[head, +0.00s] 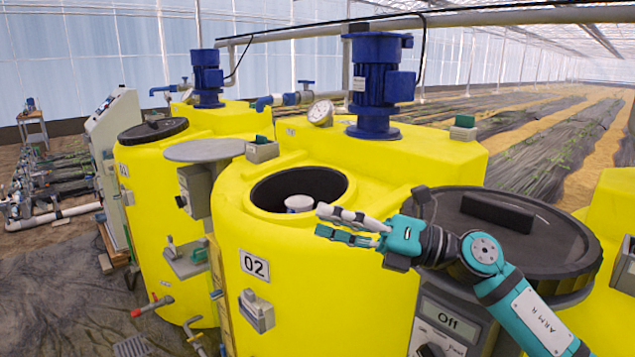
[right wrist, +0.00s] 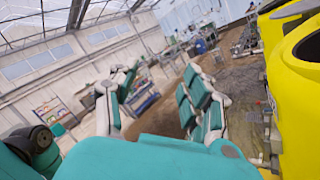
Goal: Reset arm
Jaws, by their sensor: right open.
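My right gripper (head: 320,221) is open and empty beside the open hatch of the yellow tank 02 (head: 235,300), at the hatch's right front edge. Its teal arm comes in from the lower right. In the right wrist view the two teal and white fingers (right wrist: 160,98) are spread wide with nothing between them. A black lid (head: 535,240) with a block handle lies flat right of the hatch, behind my right arm. My left gripper is not in view.
A control box (head: 445,322) reading "Off" stands below the lid. A blue motor (head: 376,85) and a gauge (head: 320,113) top the tank. A second yellow tank (head: 150,185) with a black lid (head: 153,130) stands at left, near a round grey plate (head: 204,150). Open floor lies lower left.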

